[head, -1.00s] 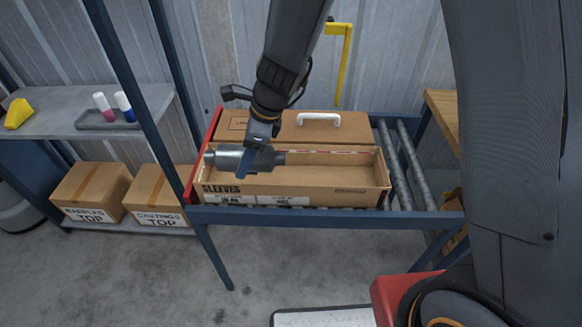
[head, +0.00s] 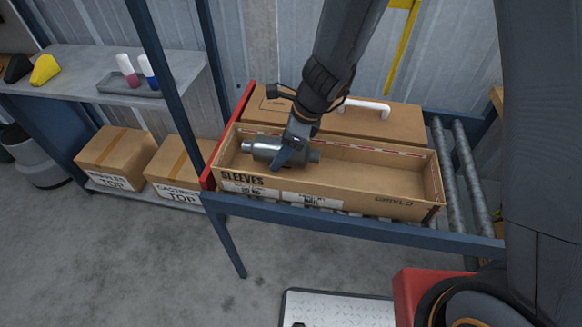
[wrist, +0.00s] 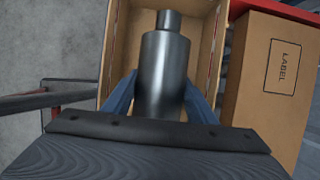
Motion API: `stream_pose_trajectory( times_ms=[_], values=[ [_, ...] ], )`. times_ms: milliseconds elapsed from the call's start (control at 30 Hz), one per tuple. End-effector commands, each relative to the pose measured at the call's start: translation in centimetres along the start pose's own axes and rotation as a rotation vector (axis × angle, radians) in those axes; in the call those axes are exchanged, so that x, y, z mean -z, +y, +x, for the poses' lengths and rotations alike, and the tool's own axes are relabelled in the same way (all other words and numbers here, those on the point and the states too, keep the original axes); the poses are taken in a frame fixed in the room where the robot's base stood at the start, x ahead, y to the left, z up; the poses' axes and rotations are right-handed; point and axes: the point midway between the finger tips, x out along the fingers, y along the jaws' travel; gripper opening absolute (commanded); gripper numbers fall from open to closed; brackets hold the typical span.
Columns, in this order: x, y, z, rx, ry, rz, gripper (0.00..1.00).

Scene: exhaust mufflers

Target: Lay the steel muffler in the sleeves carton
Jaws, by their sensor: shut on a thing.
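The steel muffler (head: 265,150) is a grey metal cylinder with narrower pipe ends. My gripper (head: 290,158) is shut on it around its body. The muffler lies roughly level at the left part of the open sleeves carton (head: 330,200), within the outline of its walls. In the wrist view the muffler (wrist: 165,75) sits between my two blue fingers (wrist: 162,95), with carton walls on both sides. Whether it touches the carton floor cannot be told. The right part of the carton is empty.
A closed carton with a white handle (head: 365,107) stands directly behind the sleeves carton. Bare rollers (head: 460,180) lie to the right, and a red end plate (head: 228,135) to the left. A shelf with a tray (head: 135,84) and two labelled boxes (head: 115,155) stand further left.

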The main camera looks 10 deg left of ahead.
Motion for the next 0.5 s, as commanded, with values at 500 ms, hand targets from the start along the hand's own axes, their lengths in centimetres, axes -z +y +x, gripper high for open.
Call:
stream_pose_trajectory(
  times_ms=[500],
  values=[
    [2.0,0.0,5.0,0.0,0.0,-0.002,0.15]
  ],
)
